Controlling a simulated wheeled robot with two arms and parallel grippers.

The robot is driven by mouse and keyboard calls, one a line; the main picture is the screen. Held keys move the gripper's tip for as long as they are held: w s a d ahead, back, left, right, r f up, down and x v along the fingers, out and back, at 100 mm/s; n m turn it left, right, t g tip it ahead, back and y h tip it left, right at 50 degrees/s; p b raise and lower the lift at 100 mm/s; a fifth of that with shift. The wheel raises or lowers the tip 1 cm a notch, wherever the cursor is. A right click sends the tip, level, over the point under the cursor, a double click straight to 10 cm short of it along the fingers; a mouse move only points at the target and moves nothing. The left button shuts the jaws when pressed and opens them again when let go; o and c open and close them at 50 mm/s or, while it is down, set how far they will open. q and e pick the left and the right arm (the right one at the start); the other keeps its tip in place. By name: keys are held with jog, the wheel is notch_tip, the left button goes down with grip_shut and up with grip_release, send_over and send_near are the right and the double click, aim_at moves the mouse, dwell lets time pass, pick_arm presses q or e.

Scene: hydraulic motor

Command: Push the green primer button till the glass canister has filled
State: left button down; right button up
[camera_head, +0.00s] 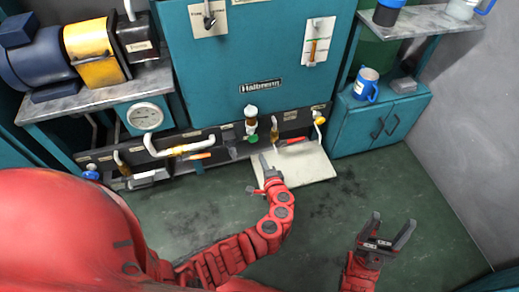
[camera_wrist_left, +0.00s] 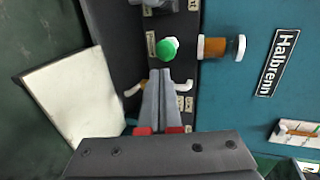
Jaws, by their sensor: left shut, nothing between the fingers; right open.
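The green primer button (camera_head: 253,139) is on the dark lower panel of the teal machine, just below the small glass canister (camera_head: 251,121). In the left wrist view the button (camera_wrist_left: 167,48) is round and bright green, and the canister (camera_wrist_left: 214,47) shows brown fluid and a white cap. My left gripper (camera_head: 264,158) is shut and empty, just below the button. In the left wrist view its fingertips (camera_wrist_left: 161,72) point at the button's lower edge; I cannot tell whether they touch it. My right gripper (camera_head: 390,229) is open and empty over the floor at right.
A pale flat sheet (camera_head: 311,168) lies on the floor below. The floor around my right gripper is clear.

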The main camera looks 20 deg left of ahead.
pick_arm(q)
jog(key=shift+v, duration=1.35)
